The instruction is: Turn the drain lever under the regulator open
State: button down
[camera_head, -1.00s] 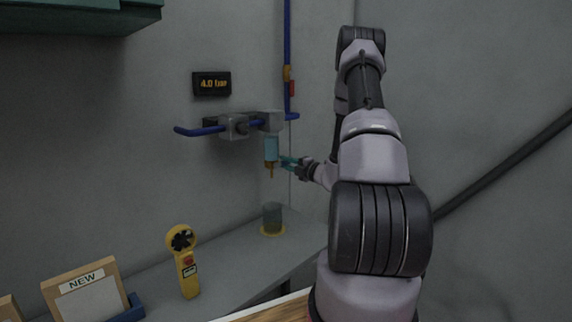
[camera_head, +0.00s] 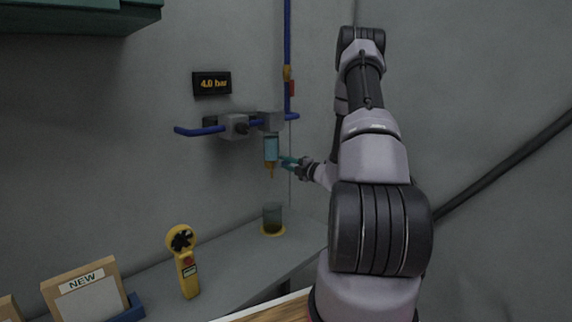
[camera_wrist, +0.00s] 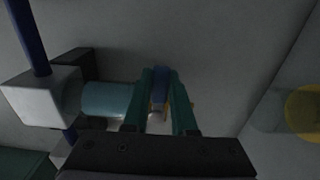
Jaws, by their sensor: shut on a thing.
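The regulator is a grey block (camera_head: 270,121) on a blue wall pipe, with a light blue bowl (camera_head: 271,148) below it and a brass-coloured drain (camera_head: 271,168) under the bowl. In the wrist view the regulator block (camera_wrist: 42,95) and the bowl (camera_wrist: 106,100) are at the left. My gripper (camera_head: 288,162) is at the right side of the drain. In the wrist view its green fingers (camera_wrist: 164,82) are closed around a small blue piece at the drain, which looks like the drain lever (camera_wrist: 160,86). The fingers hide part of the drain.
A clear cup (camera_head: 272,218) with a yellow base stands on the grey shelf below the drain. A yellow fan-headed meter (camera_head: 186,262), a framed NEW board (camera_head: 85,290) and a wall display reading 4.0 bar (camera_head: 211,83) are to the left. A grey valve block (camera_head: 234,127) is on the pipe.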

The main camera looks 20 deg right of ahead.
jog(key=shift+f+m, duration=0.2)
jog(key=shift+m, duration=0.1)
jog(key=m, duration=0.1)
jog(key=f+m, duration=0.1)
jog(key=m, duration=0.1)
jog(key=shift+s+a+f+m, duration=0.15)
jog(key=shift+f+m, duration=0.15)
jog(key=shift+m, duration=0.1)
jog(key=shift+s+a+f+m, duration=0.25)
jog(key=shift+a+f+m, duration=0.35)
jog(key=shift+m, duration=1.65)
jog(key=shift+s+a+f+m, duration=0.35)
jog(key=shift+a+m, duration=0.4)
jog(key=shift+m, duration=1.55)
jog(key=shift+s+a+f+m, duration=0.15)
jog(key=shift+a+f+m, duration=0.5)
jog(key=shift+m, duration=1.6)
jog(key=shift+a+r, duration=0.1)
jog(key=c, duration=0.7)
grip_release()
jog(key=shift+r, duration=0.1)
